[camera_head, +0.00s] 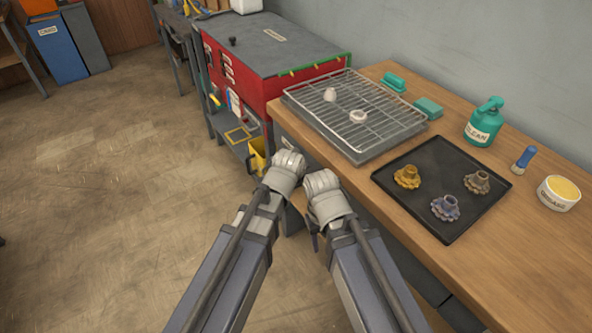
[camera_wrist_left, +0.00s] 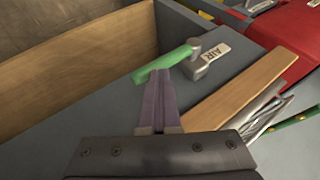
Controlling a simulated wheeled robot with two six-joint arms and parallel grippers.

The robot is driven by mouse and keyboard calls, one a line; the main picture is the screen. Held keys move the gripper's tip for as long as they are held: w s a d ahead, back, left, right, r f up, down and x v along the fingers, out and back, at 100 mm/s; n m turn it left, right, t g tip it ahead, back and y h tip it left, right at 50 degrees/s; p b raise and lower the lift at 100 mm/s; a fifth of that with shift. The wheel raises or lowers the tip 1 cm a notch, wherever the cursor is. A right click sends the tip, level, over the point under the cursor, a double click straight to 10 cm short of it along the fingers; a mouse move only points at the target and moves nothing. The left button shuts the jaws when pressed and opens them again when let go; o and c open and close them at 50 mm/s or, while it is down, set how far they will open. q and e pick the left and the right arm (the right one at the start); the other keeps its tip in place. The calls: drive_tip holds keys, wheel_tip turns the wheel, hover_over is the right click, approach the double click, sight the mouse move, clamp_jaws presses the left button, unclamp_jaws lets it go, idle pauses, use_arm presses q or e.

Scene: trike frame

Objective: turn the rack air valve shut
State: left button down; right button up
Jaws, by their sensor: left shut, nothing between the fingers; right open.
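In the left wrist view the air valve (camera_wrist_left: 204,62) is a grey fitting with a green lever handle (camera_wrist_left: 163,63) and a pale tag reading AIR. The lever points left and slightly down from the valve body. My left gripper (camera_wrist_left: 166,78) has its purple fingers shut with nothing between them. Their tips overlap the lever's near side; I cannot tell whether they touch it. In the head view my left wrist (camera_head: 290,162) and my right gripper (camera_head: 322,182) are side by side left of the bench, their fingers hard to see. I cannot make out the valve there.
A wooden strip (camera_wrist_left: 238,92) and metal rods (camera_wrist_left: 266,117) lie right of the fingers. In the head view the wooden bench (camera_head: 530,245) carries a wire rack (camera_head: 345,95) and a black tray (camera_head: 425,215) with gears. A red cabinet (camera_head: 280,80) stands behind. Open floor lies left.

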drive_tip(key=shift+f, duration=0.35)
idle(0.4)
drive_tip(key=shift+r, duration=0.1)
